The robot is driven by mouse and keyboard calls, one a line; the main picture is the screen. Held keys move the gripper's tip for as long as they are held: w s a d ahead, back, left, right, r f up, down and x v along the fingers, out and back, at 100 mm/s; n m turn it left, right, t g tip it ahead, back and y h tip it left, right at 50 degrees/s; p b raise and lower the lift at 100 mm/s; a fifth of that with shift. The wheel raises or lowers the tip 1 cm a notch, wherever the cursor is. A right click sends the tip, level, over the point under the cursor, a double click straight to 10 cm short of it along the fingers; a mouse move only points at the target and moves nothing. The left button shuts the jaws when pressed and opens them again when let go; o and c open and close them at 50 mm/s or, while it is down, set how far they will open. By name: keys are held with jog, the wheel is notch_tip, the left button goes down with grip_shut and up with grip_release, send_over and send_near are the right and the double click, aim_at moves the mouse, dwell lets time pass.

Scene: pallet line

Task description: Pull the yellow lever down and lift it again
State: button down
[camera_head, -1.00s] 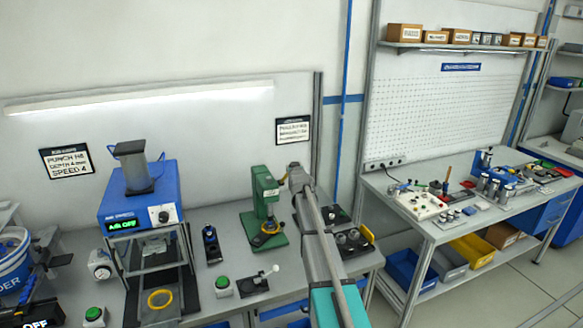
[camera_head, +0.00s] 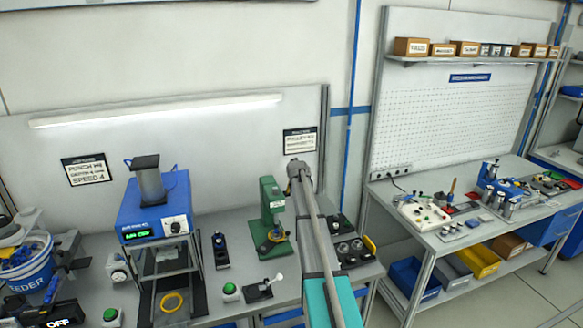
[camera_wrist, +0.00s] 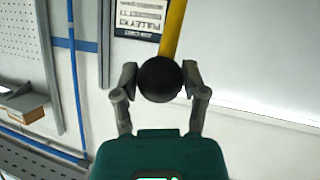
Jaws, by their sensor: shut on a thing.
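In the wrist view, the yellow lever (camera_wrist: 174,28) runs up from a round black knob (camera_wrist: 158,82) at its end. My gripper (camera_wrist: 160,80) has one finger on each side of the knob and is shut on it. In the head view my gripper (camera_head: 297,170) is raised beside the top of the green press (camera_head: 272,212). My arm runs up to it from the bottom of the picture. The lever and knob cannot be made out in the head view, where my gripper and arm cover that spot.
A blue machine (camera_head: 155,208) stands left on the bench, with green buttons (camera_head: 230,289) and a small white-knobbed lever (camera_head: 262,289) near the front. A wall sign (camera_head: 299,141) hangs behind my gripper. Another workbench (camera_head: 400,207) stands right.

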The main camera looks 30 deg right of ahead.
jog(key=shift+w+r, duration=0.15)
jog(key=shift+w, duration=0.1)
jog(key=shift+c, duration=0.8)
grip_release()
jog(key=shift+s, duration=0.15)
